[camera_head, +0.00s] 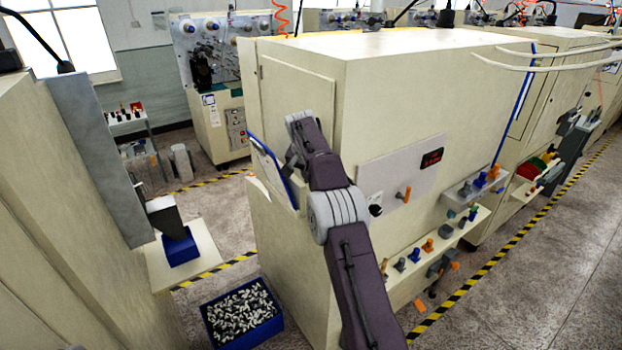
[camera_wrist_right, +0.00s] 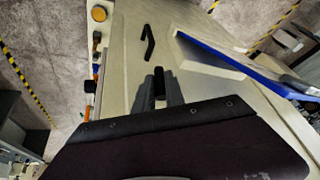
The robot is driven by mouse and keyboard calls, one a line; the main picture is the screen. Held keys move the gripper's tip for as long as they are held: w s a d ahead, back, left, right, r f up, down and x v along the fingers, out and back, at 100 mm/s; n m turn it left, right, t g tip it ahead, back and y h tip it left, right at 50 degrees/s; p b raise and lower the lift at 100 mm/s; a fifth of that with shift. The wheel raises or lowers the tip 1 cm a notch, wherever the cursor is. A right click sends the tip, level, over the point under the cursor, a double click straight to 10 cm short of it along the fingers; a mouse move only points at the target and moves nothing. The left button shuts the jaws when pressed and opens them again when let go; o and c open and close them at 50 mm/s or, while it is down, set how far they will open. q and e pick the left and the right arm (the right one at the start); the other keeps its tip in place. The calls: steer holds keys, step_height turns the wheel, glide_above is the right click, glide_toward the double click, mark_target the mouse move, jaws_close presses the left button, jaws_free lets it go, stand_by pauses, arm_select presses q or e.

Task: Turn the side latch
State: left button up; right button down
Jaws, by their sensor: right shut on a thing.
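My right arm reaches up across the corner of the cream machine (camera_head: 390,95) in the head view. My right gripper (camera_head: 290,164) is at the machine's left side, mostly hidden by my own wrist. In the right wrist view the grey fingers of my right gripper (camera_wrist_right: 160,86) are close together on a black handle, which I take to be the side latch (camera_wrist_right: 160,80). Its far end and its exact angle are hidden. A second black bent handle (camera_wrist_right: 148,43) sits apart on the cream surface just beyond the fingers. My left gripper is in neither view.
A blue-edged panel (camera_head: 270,160) stands close beside my right gripper; its blue edge also shows in the wrist view (camera_wrist_right: 250,66). A blue bin of small spindles (camera_head: 242,315) is on the floor. Orange and grey knobs line the machine's front ledge (camera_head: 470,222). Floor lies open at right.

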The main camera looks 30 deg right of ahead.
steer(key=shift+f, duration=0.1)
steer(key=c, duration=1.7)
jaws_free()
steer(key=v, duration=0.9)
steer(key=shift+w, duration=0.15)
